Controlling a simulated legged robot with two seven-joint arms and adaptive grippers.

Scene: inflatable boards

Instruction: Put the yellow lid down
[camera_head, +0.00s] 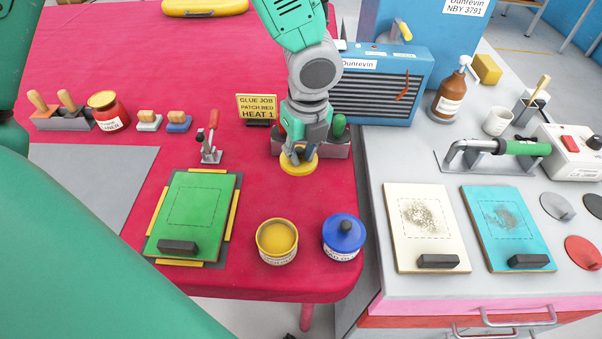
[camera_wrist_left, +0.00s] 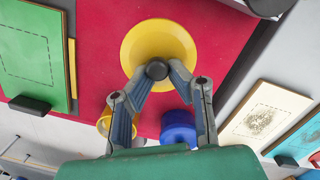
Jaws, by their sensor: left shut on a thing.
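The yellow lid (camera_head: 298,168) is a round disc with a dark knob, over the red table behind the open yellow pot (camera_head: 277,240). My left gripper (camera_head: 298,154) points down with its fingers closed on the knob. In the left wrist view the lid (camera_wrist_left: 158,32) shows large, with its black knob between the fingertips of the left gripper (camera_wrist_left: 156,71). I cannot tell whether the lid touches the table. The yellow pot shows its yellow contents. My right gripper is not in view.
A blue pot (camera_head: 343,238) with its lid on stands right of the yellow pot. A green board (camera_head: 194,212) lies to the left. A grey holder (camera_head: 337,150) and a sign (camera_head: 257,108) stand close behind the lid. Some red table around the lid is bare.

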